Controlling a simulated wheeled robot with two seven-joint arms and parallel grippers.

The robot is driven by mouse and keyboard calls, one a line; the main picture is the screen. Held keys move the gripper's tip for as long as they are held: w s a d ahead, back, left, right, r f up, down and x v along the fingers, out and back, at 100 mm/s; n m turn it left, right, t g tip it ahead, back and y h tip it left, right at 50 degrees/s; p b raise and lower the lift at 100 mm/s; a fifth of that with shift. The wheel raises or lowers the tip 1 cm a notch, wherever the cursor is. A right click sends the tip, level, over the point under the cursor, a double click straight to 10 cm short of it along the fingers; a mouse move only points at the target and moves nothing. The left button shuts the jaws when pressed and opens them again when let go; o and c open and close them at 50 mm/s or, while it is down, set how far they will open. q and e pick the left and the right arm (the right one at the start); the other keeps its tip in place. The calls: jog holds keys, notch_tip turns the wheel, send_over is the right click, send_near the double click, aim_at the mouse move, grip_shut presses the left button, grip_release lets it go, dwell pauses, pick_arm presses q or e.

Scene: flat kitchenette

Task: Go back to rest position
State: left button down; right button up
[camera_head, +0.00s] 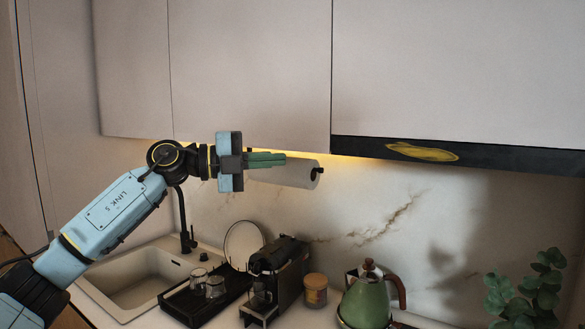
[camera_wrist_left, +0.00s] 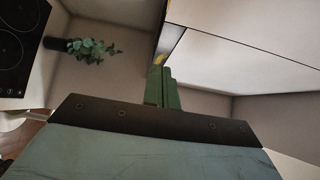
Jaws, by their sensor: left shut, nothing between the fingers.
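My left arm comes in from the left in the head view, raised over the sink. Its left gripper (camera_head: 284,159) points right, just below the wall cabinets and in front of a paper towel roll (camera_head: 298,174). The green fingers are together and hold nothing. In the left wrist view the shut green fingers (camera_wrist_left: 162,70) also show, with nothing between them. My right gripper is in neither view.
Closed wall cabinets (camera_head: 250,70) stand above the gripper. Below are a sink (camera_head: 135,282), a tray with glasses (camera_head: 182,303), a coffee machine (camera_head: 277,270), a jar (camera_head: 315,292), a green kettle (camera_head: 364,304) and a plant (camera_head: 530,290). The wrist view also shows a dark hob (camera_wrist_left: 18,40).

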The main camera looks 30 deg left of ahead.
pick_arm(q)
jog(key=w+d+f+n+t, duration=0.1)
jog(key=d+f+n+t, duration=0.6)
jog(key=f, duration=0.3)
jog(key=s+d+f+n+g+y, duration=0.15)
jog(key=s+f+n+y, duration=0.25)
jog(key=f+n+y, duration=0.55)
jog(key=s+f+n+g+y, duration=0.25)
jog(key=f+n+y, duration=0.35)
jog(key=f, duration=0.7)
jog(key=s+d+f+n+g+h, duration=0.1)
jog(key=s+d+f+g, duration=0.1)
jog(key=s+f+g, duration=0.5)
jog(key=s+d+f+n+g+h, duration=0.15)
jog(key=s+f, duration=0.35)
jog(key=s, duration=0.7)
jog(key=s+d+f+g, duration=0.35)
jog(key=s+f, duration=0.25)
jog(key=s, duration=0.3)
notch_tip(320, 180, down, 32)
jog(key=s+a+g+b, duration=0.1)
jog(key=b, duration=0.6)
jog(key=s+a+f+g+b, duration=0.1)
jog(key=s+a+f+b, duration=0.2)
jog(key=s+f, duration=1.3)
notch_tip(320, 180, down, 3)
jog(key=shift+s+f+g+b, duration=0.1)
jog(key=shift+s+g+b, duration=0.15)
jog(key=shift+b, duration=0.85)
